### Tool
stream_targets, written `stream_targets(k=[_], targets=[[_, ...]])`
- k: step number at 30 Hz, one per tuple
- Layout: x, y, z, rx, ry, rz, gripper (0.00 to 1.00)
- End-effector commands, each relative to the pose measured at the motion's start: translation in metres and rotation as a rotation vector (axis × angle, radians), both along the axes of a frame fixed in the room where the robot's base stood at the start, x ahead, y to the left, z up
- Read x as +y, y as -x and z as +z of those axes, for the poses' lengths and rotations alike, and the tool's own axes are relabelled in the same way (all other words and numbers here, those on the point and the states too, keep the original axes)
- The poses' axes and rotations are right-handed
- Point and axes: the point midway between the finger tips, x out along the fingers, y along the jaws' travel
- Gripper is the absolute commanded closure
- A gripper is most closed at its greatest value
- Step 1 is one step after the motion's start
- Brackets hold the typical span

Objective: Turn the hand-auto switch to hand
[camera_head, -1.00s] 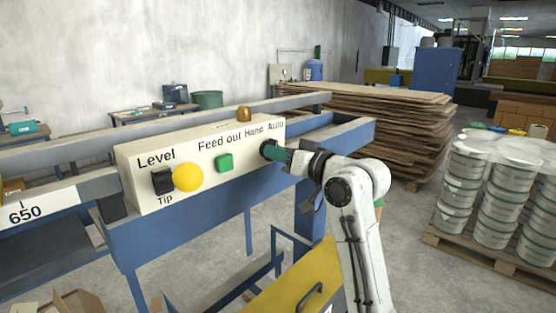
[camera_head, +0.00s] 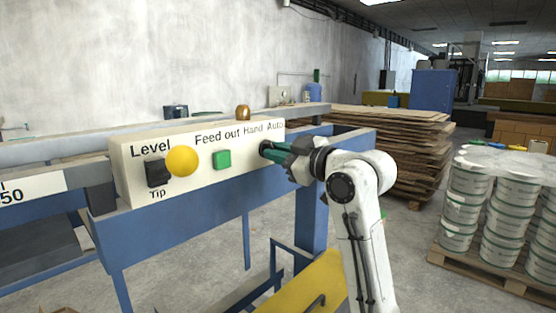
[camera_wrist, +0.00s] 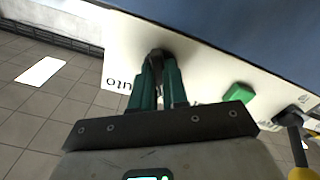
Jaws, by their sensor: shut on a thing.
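The hand-auto switch is a dark knob under the "Hand Auto" lettering, at the right end of a cream control panel (camera_head: 200,178). My gripper (camera_head: 268,149) reaches it from the right, and its green fingers are shut on the switch. In the wrist view the two green fingers (camera_wrist: 158,82) close around the dark knob (camera_wrist: 156,56) against the panel face. The fingers hide much of the knob, so I cannot tell which way it points.
A brown knob (camera_head: 243,113) is on top. A blue frame (camera_head: 190,235) runs below. Stacked boards (camera_head: 400,150) and white buckets (camera_head: 490,195) stand right.

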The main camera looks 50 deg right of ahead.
Motion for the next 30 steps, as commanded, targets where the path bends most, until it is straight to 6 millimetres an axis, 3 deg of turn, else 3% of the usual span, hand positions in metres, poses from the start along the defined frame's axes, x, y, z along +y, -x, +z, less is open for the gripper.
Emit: stream_targets(k=[22, 23, 30], targets=[[-0.0001, -0.0001, -0.0011, 0.001, 0.087, 0.000, 1.00], [-0.0001, -0.0001, -0.0011, 0.001, 0.087, 0.000, 0.84], [0.0000, -0.0001, -0.0006, -0.002, 0.086, 0.000, 0.61]])
